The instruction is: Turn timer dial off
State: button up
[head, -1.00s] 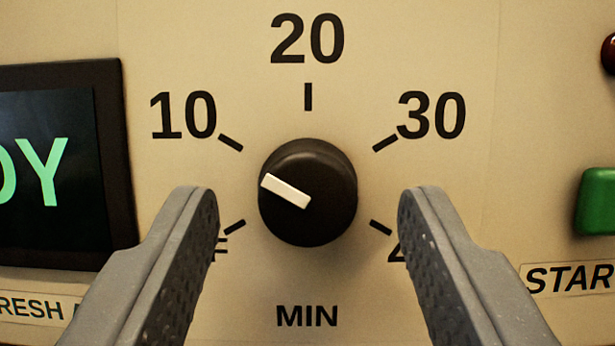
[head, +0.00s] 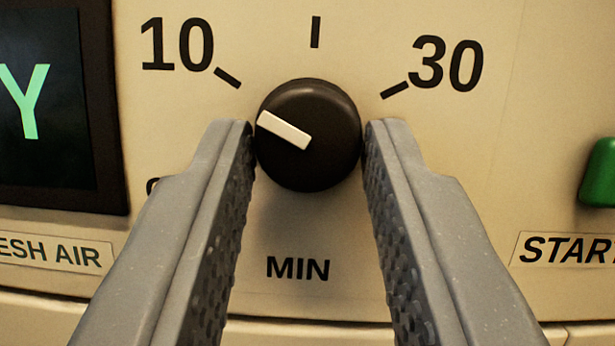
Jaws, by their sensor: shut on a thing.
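The timer dial (head: 325,150) is a round black knob on a cream panel, in the middle of the head view. Its white pointer (head: 284,130) points up and left, toward the 10 mark (head: 227,77). My gripper (head: 309,145) has one grey finger on each side of the dial, and is shut on it. The OFF label and the 40 label are hidden behind my fingers. The word MIN (head: 298,268) shows below the dial, between the fingers.
A dark screen (head: 60,165) with a green letter Y is at the left, with a FRESH AIR label partly showing below it. A green button (head: 600,172) with a START label (head: 568,248) is at the right edge. A panel seam runs along the bottom.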

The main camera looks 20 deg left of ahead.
jog(key=n+y, duration=0.1)
jog(key=n, duration=0.1)
jog(key=n+g+y, duration=0.1)
jog(key=n, duration=0.2)
jog(key=n+g+y, duration=0.1)
jog(key=n, duration=0.2)
jog(key=shift+w+d+r+y+p, duration=0.1)
jog(key=shift+d+y+p, duration=0.2)
jog(key=shift+d+p, duration=0.05)
jog(key=n+g, duration=0.1)
jog(key=n, duration=0.2)
jog(key=n+g+y, duration=0.1)
jog(key=n+g, duration=0.1)
jog(key=n, duration=0.2)
jog(key=shift+r+p, duration=0.15)
jog(key=shift+p, duration=0.15)
jog(key=o, duration=1)
jog(key=shift+c, duration=0.2)
jog(key=shift+s+d, duration=0.35)
jog(key=shift+d, duration=0.05)
jog(key=p+v, duration=0.2)
jog(key=v, duration=1)
jog(key=shift+s+d+f, duration=0.2)
jog(key=shift+s+f, duration=0.05)
